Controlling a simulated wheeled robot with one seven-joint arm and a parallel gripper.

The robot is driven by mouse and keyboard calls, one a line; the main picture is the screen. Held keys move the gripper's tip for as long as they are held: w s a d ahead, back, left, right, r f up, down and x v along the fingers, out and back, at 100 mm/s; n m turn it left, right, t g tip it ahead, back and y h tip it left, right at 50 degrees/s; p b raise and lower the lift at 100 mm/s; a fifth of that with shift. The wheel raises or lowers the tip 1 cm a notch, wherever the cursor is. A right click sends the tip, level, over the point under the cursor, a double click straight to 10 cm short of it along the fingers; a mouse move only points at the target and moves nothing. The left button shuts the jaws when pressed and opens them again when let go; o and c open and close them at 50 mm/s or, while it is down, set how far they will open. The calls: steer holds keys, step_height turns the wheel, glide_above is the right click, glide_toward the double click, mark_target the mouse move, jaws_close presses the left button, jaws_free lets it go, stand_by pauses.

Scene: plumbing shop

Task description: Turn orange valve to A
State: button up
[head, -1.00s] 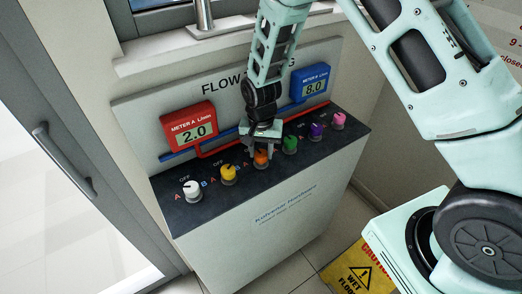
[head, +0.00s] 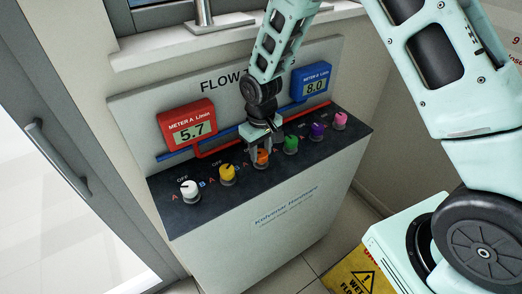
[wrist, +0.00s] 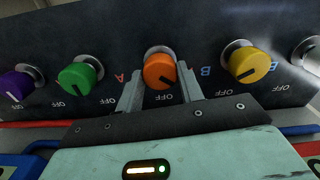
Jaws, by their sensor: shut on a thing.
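The orange valve (head: 262,158) is a round knob on the sloping dark panel, between the yellow and green valves. My gripper (head: 263,149) reaches down onto it from behind and is shut on it. In the wrist view the orange valve (wrist: 159,72) sits between the two fingers of my gripper (wrist: 160,84). Its dark pointer mark slants to the lower right, near OFF and toward the B side. A red A (wrist: 120,77) is left of it and a blue B (wrist: 206,71) right of it there. In the head view my gripper partly hides the valve's labels.
Yellow (head: 228,174) and white (head: 190,190) valves stand to the left; green (head: 291,144), purple (head: 317,130) and pink (head: 340,120) ones to the right. Red meter A (head: 188,128) reads 5.7; blue meter B (head: 311,82) reads 8.0. A yellow wet-floor sign (head: 365,278) is at lower right.

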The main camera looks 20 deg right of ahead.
mark_target(261, 153)
steer(key=shift+n, duration=0.6)
steer(key=shift+w, duration=0.1)
steer(key=o, duration=1)
steer(key=shift+r, duration=0.1)
step_height(261, 153, up, 17)
steer(key=b, duration=0.3)
steer(key=shift+r, duration=0.15)
